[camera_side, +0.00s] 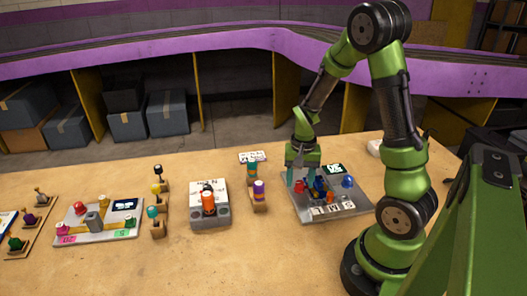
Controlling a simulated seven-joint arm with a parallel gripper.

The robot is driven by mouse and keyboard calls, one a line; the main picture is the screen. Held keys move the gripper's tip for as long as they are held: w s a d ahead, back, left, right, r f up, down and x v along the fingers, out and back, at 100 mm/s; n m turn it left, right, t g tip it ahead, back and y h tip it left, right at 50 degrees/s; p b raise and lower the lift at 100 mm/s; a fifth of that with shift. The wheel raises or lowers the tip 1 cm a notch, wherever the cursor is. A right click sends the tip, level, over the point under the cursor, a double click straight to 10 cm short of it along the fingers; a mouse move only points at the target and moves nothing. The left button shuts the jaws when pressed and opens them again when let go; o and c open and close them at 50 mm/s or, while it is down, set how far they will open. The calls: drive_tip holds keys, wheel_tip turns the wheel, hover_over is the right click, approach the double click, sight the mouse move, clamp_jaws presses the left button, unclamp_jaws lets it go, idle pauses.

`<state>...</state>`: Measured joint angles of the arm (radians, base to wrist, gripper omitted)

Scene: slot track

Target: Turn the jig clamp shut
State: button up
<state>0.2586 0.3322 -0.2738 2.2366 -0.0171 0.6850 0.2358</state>
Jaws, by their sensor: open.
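My gripper (303,178) points down over a grey board (345,211) at the right. Its fingers are open, close to a red knob (299,187) and a dark blue piece with some yellow (320,187). I cannot tell whether the fingers touch either. An orange-red piece (330,197) and a blue knob (348,182) are on the same board, above white S, M and L labels.
A grey box with an orange cylinder (208,203) stands mid-table. Knobbed wooden stands, including one with a purple top (259,193), flank it. A board with a yellow track (98,222) lies at the left. The front of the table (230,265) is clear.

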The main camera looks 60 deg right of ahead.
sight(300, 182)
wheel_tip(300, 182, up, 17)
idle(0.4)
drive_tip(key=s+a+r+n+t, duration=0.1)
drive_tip(key=a+n+t, duration=0.1)
drive_tip(key=a, duration=0.4)
drive_tip(key=s+a+r+n+t+y, duration=0.1)
drive_tip(key=a+r+n+t, duration=0.1)
drive_tip(key=a, duration=0.4)
drive_tip(key=s+a+r+n+t+y, duration=0.1)
drive_tip(key=s+a+n+t, duration=0.1)
drive_tip(key=a, duration=0.4)
drive_tip(key=shift+a+r+n+t, duration=0.35)
drive_tip(key=shift+n+t, duration=0.25)
drive_tip(key=shift+n, duration=0.5)
drive_tip(key=shift+o, duration=0.2)
drive_tip(key=shift+s, duration=0.1)
